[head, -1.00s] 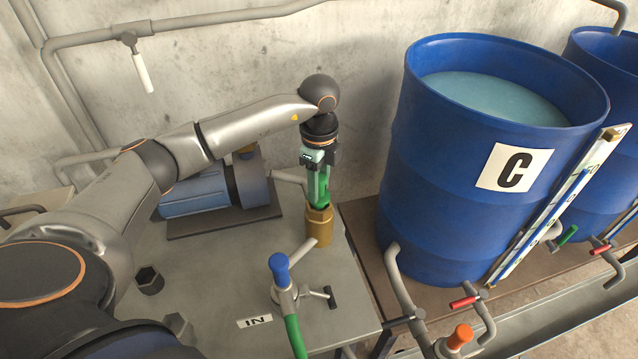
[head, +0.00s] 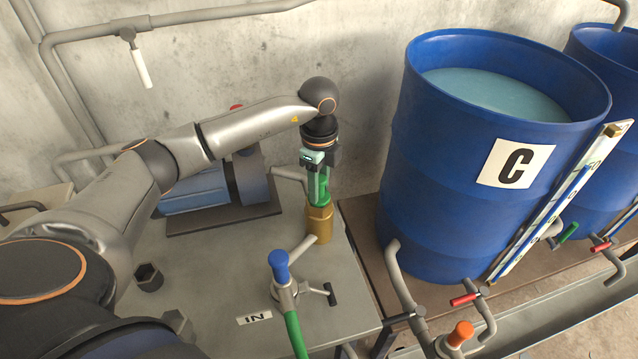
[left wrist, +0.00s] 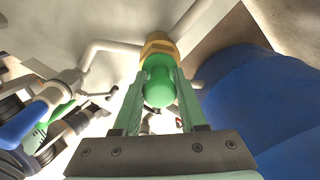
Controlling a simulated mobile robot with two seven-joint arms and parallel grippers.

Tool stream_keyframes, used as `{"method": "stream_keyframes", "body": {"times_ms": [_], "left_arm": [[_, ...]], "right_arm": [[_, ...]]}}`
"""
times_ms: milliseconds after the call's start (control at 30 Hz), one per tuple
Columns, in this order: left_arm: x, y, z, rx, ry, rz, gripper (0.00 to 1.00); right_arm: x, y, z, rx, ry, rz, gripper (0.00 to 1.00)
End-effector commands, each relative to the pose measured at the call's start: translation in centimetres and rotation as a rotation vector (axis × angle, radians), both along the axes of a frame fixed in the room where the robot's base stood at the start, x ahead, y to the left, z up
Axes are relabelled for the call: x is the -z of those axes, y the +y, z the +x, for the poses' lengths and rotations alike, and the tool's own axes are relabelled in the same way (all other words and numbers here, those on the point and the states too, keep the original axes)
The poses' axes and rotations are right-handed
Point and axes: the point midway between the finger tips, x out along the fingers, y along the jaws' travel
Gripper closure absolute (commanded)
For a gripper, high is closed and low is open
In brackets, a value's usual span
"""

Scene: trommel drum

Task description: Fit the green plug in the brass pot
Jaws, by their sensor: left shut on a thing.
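The brass pot (head: 319,226) stands upright on the grey bench top, left of the blue drum marked C. The green plug (head: 323,191) is at the pot's top, with its upper part showing above the rim. My left gripper (head: 319,198) points down from above and is shut on the plug. In the left wrist view the green plug (left wrist: 159,88) lies between the two green fingers, and the brass pot (left wrist: 159,44) is just beyond it. How deep the plug sits in the pot is hidden. My right gripper is not in view.
The blue drum (head: 440,210) stands close on the right. A blue motor (head: 200,194) is behind on the left. The concrete wall is behind.

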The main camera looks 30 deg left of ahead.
Motion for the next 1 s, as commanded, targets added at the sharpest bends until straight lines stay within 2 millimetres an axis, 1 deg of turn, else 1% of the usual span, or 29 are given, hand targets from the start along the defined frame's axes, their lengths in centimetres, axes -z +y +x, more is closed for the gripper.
{"method": "stream_keyframes", "body": {"times_ms": [267,300,567,600,1000], "left_arm": [[0.21,-0.01,0.01,0.000,0.000,0.000,1.00],[0.20,0.00,0.01,0.000,0.000,0.000,0.54],[0.19,0.00,0.01,0.000,0.000,0.000,0.25],[0.19,0.00,0.01,0.000,0.000,0.000,0.24],[0.21,0.01,0.00,0.000,0.000,0.000,0.24]], "right_arm": [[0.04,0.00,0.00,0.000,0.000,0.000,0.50],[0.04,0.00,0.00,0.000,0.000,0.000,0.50],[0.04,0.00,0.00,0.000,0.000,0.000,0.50],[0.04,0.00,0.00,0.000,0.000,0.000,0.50],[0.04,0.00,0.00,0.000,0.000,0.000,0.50]]}}
